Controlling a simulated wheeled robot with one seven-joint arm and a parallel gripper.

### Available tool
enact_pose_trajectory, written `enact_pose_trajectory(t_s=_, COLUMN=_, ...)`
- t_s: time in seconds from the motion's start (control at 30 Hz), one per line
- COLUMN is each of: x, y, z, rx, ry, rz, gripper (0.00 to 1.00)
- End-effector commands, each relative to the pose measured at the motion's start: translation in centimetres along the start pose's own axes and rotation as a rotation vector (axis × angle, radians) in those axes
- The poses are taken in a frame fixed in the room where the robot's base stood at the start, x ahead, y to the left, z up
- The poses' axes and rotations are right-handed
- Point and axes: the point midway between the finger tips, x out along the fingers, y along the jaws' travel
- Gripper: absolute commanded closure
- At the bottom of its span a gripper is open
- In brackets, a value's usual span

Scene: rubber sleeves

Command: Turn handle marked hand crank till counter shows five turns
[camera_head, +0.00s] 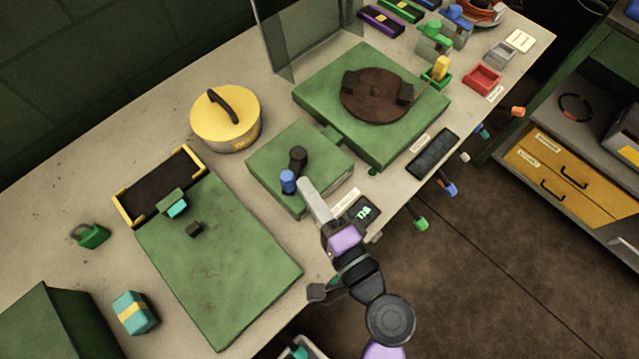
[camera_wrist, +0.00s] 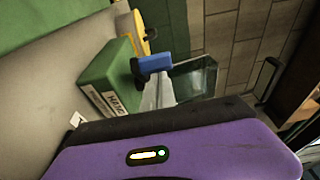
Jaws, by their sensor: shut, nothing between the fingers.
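The hand crank is a green block (camera_head: 322,177) with a dark hub (camera_head: 297,157) on top and a blue handle (camera_head: 288,181) at the end of its arm. My gripper (camera_head: 304,184) is shut and empty, its light grey fingers close beside the blue handle on its right. I cannot tell whether they touch. In the wrist view the blue handle (camera_wrist: 155,65) stands just beyond my fingers (camera_wrist: 160,90), and the block's label (camera_wrist: 112,101) is partly readable. The counter (camera_head: 363,211) is a small dark display with green digits too small to read.
A large green block with a brown turntable (camera_head: 375,94) stands behind to the right. A yellow pot (camera_head: 225,120) stands behind to the left. A flat green board (camera_head: 220,260) lies left of my arm. A dark panel (camera_head: 433,153) lies near the front edge.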

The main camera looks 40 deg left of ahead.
Motion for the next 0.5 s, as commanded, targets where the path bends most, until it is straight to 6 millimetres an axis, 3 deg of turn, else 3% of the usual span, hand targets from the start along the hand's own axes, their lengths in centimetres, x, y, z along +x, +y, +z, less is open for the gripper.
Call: enact_pose_trajectory(t_s=0.5, x=0.5, y=-0.01, z=1.26, rx=0.0, ry=-0.002, rz=0.0, gripper=1.0)
